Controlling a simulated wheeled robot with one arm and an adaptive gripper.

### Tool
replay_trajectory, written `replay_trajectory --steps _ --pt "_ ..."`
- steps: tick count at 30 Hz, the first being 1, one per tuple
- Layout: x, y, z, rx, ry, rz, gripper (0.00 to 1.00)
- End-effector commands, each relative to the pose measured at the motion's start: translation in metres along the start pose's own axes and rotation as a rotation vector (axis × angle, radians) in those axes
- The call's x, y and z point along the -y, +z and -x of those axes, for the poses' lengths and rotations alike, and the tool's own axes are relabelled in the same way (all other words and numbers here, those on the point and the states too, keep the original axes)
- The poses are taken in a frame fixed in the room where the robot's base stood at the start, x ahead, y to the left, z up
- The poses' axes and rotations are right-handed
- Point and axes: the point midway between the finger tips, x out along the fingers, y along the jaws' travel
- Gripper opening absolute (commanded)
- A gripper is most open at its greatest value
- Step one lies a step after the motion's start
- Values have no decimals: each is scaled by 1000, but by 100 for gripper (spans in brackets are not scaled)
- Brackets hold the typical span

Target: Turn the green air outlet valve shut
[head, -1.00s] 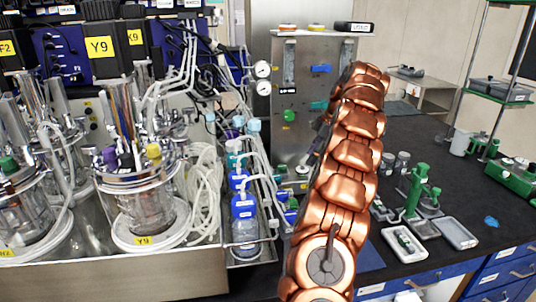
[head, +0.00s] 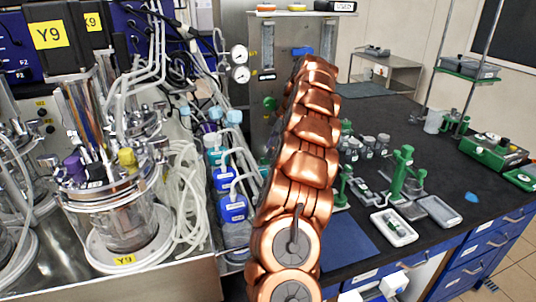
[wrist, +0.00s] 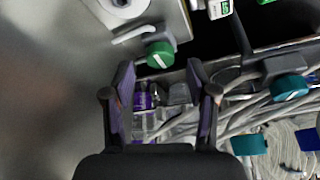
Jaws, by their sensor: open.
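A round green valve knob (wrist: 160,54) with a white line across it is in the wrist view, just beyond my fingertips and roughly centred between them. My gripper (wrist: 160,78) is open, with nothing between its fingers. I cannot tell whether a fingertip touches the knob. In the head view a green knob (head: 270,103) is on the front of the grey metal panel (head: 262,132), partly beside my arm. My gripper is hidden behind my copper arm there.
Teal caps or knobs (wrist: 289,88) and pale tubing (wrist: 232,112) lie right of my gripper. In the head view, blue-labelled bottles (head: 232,208) and a glass vessel (head: 110,215) stand left of my arm. The black bench (head: 400,112) is right.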

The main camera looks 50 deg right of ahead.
Motion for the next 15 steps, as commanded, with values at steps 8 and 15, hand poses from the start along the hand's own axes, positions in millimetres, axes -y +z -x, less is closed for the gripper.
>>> replay_trajectory --steps 8,15 --pt "0 0 -19 -1 -2 -1 58" --pt "0 0 -26 0 -2 -1 58"
